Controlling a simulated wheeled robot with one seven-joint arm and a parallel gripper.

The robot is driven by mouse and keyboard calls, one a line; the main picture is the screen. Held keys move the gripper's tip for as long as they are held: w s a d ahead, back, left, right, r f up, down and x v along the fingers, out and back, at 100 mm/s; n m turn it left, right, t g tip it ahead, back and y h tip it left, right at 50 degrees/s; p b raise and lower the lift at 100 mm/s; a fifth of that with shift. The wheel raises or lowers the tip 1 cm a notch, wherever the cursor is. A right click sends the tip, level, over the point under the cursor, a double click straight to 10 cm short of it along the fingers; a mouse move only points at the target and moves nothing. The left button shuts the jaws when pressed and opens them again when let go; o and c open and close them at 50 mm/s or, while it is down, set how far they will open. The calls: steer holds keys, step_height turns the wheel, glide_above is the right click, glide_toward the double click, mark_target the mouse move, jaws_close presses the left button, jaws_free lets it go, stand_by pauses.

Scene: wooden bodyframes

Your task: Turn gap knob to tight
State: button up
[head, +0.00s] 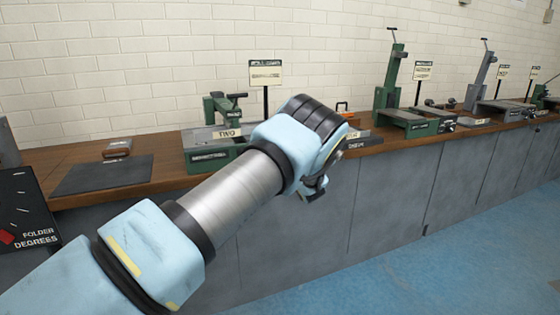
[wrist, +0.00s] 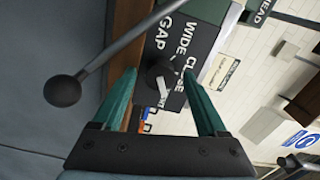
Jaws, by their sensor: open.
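The gap knob (wrist: 160,74) is dark and round with a pale pointer. It sits on a black plate (wrist: 188,38) lettered GAP, WIDE and what reads as CLOSE; I see no word TIGHT. The pointer aims toward the bottom of the wrist view, slightly right. My gripper (wrist: 158,73) is open, with its two teal fingers on either side of the knob in the picture. I cannot tell whether they touch it. In the head view my gripper (head: 315,189) is partly hidden by my wrist, in front of the bench. The knob is not visible there.
A lever with a black ball end (wrist: 62,90) crosses left of the fingers in the wrist view. A green machine (head: 209,158) marked TWO stands on the wooden bench (head: 170,157) behind my arm. Other green machines (head: 392,85) stand farther right. The blue floor (head: 460,255) is clear.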

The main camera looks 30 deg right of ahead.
steer(key=s+a+b, duration=0.1)
steer(key=s, duration=0.9)
steer(key=shift+s+a, duration=0.2)
steer(key=shift+s, duration=0.15)
steer(key=w+a+r+n+g+p, duration=0.2)
steer(key=w+a+r+n+g, duration=0.15)
steer(key=w+a, duration=0.6)
steer(key=s+a+r+n+g+p, duration=0.2)
steer(key=a+n+g, duration=0.25)
steer(key=a, duration=1.15)
steer(key=s+a+r+n+g+y+p, duration=0.1)
steer(key=s+a+n+g, duration=0.3)
steer(key=s+a, duration=0.8)
steer(key=s+a+r+n+g+y+p, duration=0.1)
steer(key=s+a+r+n+g, duration=0.3)
steer(key=s+a, duration=0.8)
steer(key=shift+s+a+r+p, duration=0.15)
steer(key=shift+a+p, duration=0.75)
